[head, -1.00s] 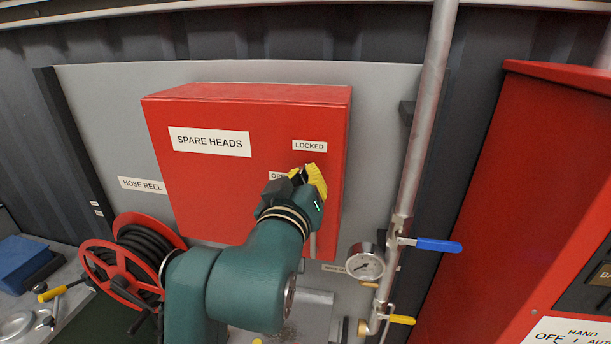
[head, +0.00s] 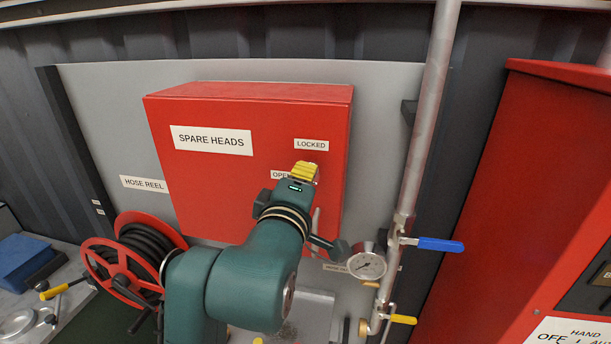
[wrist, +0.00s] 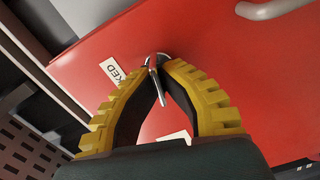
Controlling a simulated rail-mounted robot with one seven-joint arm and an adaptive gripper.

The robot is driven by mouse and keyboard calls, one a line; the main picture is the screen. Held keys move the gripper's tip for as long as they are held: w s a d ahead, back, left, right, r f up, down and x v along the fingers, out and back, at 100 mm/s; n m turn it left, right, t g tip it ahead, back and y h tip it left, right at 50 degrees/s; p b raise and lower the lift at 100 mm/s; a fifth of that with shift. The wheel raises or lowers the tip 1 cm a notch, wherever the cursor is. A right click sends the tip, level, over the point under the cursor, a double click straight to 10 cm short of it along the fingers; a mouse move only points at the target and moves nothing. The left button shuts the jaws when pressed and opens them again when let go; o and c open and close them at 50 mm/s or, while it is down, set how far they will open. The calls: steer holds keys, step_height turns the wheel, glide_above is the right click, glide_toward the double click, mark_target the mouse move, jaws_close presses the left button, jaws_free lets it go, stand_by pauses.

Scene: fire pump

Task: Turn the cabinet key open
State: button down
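The red cabinet (head: 215,205) is closed on the wall and carries a "LOCKED" label (head: 311,145) above a partly covered "OPEN" label (head: 280,175). My gripper (head: 307,168) is at the door between these labels, with its yellow fingers toward it. In the wrist view, the ribbed yellow fingertips (wrist: 158,65) close on the thin silver key (wrist: 160,92), one on each side. The key's lock end is mostly hidden by the fingertips. In the head view my gripper hides the key. The "LOCKED" label is left of the fingers in the wrist view (wrist: 113,70), partly covered.
A grey handle (wrist: 275,8) is on the cabinet door near my gripper. To the right stand a vertical pipe (head: 425,120), a gauge (head: 367,263) and a blue lever (head: 440,245). A hose reel (head: 125,260) is at lower left.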

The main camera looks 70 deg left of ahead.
steer(key=shift+f+n, duration=0.15)
steer(key=shift+n, duration=1.05)
steer(key=c, duration=1.2)
jaws_free()
steer(key=shift+c, duration=0.2)
steer(key=v, duration=1.2)
